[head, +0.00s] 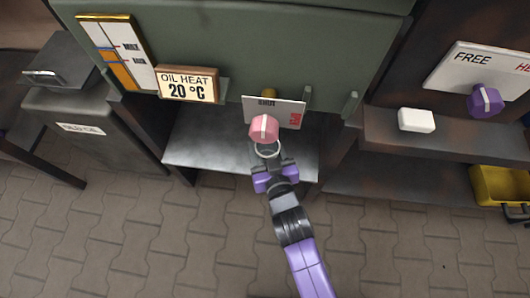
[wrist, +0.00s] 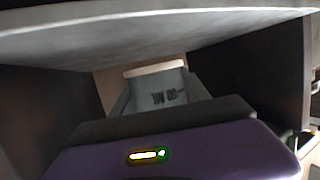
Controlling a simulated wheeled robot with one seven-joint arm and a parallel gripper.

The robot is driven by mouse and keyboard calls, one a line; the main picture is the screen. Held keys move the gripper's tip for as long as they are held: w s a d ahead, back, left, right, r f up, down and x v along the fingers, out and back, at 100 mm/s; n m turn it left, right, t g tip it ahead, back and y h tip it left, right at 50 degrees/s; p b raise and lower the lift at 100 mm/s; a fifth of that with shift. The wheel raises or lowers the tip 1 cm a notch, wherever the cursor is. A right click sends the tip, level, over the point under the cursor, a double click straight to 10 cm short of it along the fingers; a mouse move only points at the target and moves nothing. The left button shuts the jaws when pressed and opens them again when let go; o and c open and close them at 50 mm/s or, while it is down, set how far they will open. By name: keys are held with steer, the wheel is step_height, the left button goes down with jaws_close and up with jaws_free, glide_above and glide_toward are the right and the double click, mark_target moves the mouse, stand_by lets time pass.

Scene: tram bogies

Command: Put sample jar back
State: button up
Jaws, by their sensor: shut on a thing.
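My gripper (head: 268,160) is shut on the sample jar. In the head view the jar's pale round rim (head: 267,149) shows just below a pink knob (head: 263,128) and in front of a metal shelf (head: 205,140). In the wrist view the jar (wrist: 165,92) sits between the fingers, with a white rim and dark lettering on its grey side. Most of its body is hidden by my gripper in the head view, and I cannot tell what is in it.
The pink knob is on a panel marked SHUT (head: 289,112) under a green housing (head: 240,45). An OIL HEAT 20 °C sign (head: 187,84) hangs left. At right are a shelf (head: 460,135) with a white block (head: 416,120), a purple knob (head: 485,101) and a yellow bin (head: 500,186).

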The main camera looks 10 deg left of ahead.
mark_target(265, 153)
steer(key=shift+f+b, duration=0.8)
steer(key=shift+f, duration=0.95)
steer(key=shift+f, duration=0.2)
steer(key=o, duration=1.5)
steer(key=shift+r, duration=0.1)
steer(key=shift+s+r, duration=0.15)
steer(key=shift+r, duration=0.05)
steer(key=shift+p+v, duration=2.75)
steer(key=shift+v, duration=3.15)
